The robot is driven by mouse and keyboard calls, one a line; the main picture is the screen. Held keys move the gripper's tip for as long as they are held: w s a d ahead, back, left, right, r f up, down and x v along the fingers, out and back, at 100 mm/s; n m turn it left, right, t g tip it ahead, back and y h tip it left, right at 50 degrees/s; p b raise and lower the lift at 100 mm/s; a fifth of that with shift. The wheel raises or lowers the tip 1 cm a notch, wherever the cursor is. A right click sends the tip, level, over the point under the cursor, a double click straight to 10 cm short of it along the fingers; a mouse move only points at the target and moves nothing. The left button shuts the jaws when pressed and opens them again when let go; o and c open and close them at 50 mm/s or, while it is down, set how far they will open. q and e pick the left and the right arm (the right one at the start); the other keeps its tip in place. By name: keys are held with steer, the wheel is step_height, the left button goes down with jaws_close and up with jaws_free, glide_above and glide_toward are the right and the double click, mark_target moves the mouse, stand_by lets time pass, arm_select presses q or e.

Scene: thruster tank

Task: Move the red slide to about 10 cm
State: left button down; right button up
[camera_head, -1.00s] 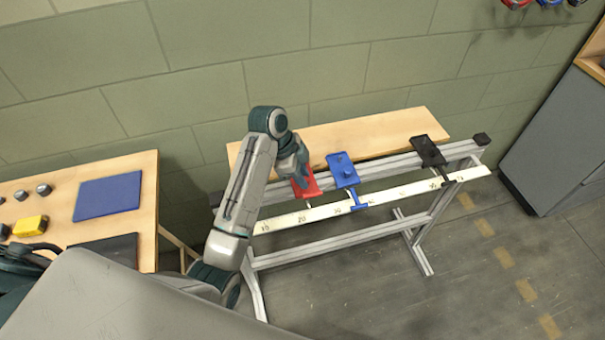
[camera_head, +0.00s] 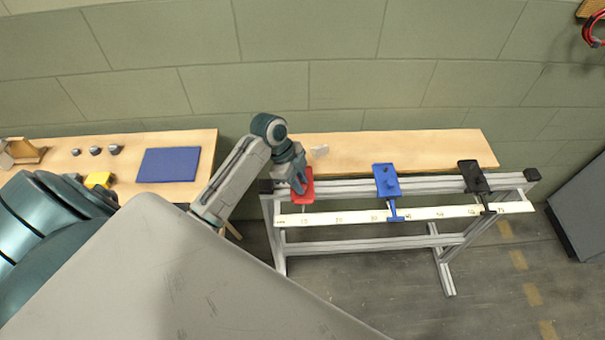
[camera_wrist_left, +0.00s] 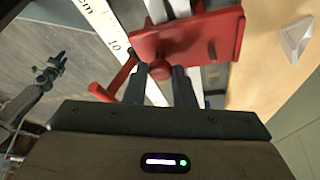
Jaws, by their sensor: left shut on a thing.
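The red slide (camera_head: 304,190) sits on the aluminium rail (camera_head: 348,188) near its left end. My left gripper (camera_head: 299,183) is over it from above. In the left wrist view the gripper's fingers (camera_wrist_left: 160,84) are shut on the knob of the red slide (camera_wrist_left: 190,38). The red pointer (camera_wrist_left: 124,76) reaches across the white scale (camera_wrist_left: 98,14), close beside the printed 10. The exact reading under the pointer cannot be told. What seems to be my right gripper (camera_wrist_left: 50,68) shows small at the left of the wrist view; its jaws are unclear.
A blue slide (camera_head: 386,181) and a black slide (camera_head: 473,177) sit farther right on the rail, with clear rail between red and blue. A wooden board (camera_head: 420,145) lies behind, with a small pale wedge (camera_head: 320,151) on it. A bench with a blue mat (camera_head: 168,164) stands left.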

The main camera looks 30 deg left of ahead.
arm_select(q)
steer(key=c, duration=1.2)
jaws_free()
steer(key=b+v, duration=0.2)
steer(key=v, duration=0.8)
steer(key=shift+r, duration=0.4)
steer(key=shift+s+a, duration=0.1)
